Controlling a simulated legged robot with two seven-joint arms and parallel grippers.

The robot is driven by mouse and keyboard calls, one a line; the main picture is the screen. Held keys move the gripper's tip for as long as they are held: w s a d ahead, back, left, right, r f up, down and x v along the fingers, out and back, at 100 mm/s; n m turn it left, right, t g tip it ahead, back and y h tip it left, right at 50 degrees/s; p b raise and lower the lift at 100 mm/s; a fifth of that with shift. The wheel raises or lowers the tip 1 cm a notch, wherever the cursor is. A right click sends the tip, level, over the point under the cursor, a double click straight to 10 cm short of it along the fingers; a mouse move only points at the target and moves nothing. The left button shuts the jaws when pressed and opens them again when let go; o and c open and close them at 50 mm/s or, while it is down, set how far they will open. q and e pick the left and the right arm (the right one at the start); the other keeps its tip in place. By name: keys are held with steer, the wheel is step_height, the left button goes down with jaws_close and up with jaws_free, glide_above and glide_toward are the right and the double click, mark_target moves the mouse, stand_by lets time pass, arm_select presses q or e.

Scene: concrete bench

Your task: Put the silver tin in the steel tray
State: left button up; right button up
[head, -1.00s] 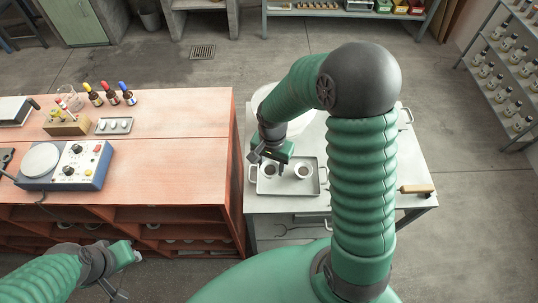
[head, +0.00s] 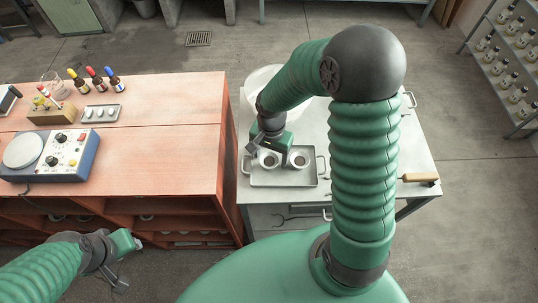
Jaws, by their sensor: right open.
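The steel tray (head: 284,182) lies on the pale table at the right. Two small round, open-topped metal containers stand in it side by side, a left one (head: 268,161) and a right one (head: 300,161). Either may be the silver tin; I cannot tell which. My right gripper (head: 270,153) is open, low over the back of the tray at the left container. It partly hides that container, and I cannot tell whether it touches it. My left gripper (head: 122,262) hangs at the lower left, away from the tray; its jaw opening is unclear.
A wooden-handled tool (head: 419,178) lies on the table's right side. A large white bowl (head: 262,78) stands behind my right arm. The red bench (head: 170,150) at the left holds a hotplate (head: 50,153), dropper bottles (head: 95,78) and a small tray (head: 101,113).

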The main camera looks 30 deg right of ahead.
mark_target(271, 155)
steer(key=shift+d, duration=0.3)
steer(key=shift+a, duration=0.35)
steer(key=shift+d+r, duration=0.1)
steer(key=shift+r, duration=0.1)
step_height(271, 155, up, 12)
steer(key=p, duration=0.2)
arm_select(q)
step_height(271, 155, up, 2)
steer(key=shift+d+r, duration=0.1)
arm_select(e)
steer(key=s+a+f+n+t, duration=0.2)
steer(key=s+a+f+n, duration=0.2)
steer(key=n, duration=0.7)
steer(key=shift+s+a+t, duration=0.3)
steer(key=shift+s+a, duration=0.35)
steer(key=shift+a, duration=0.05)
steer(key=shift+f, duration=0.1)
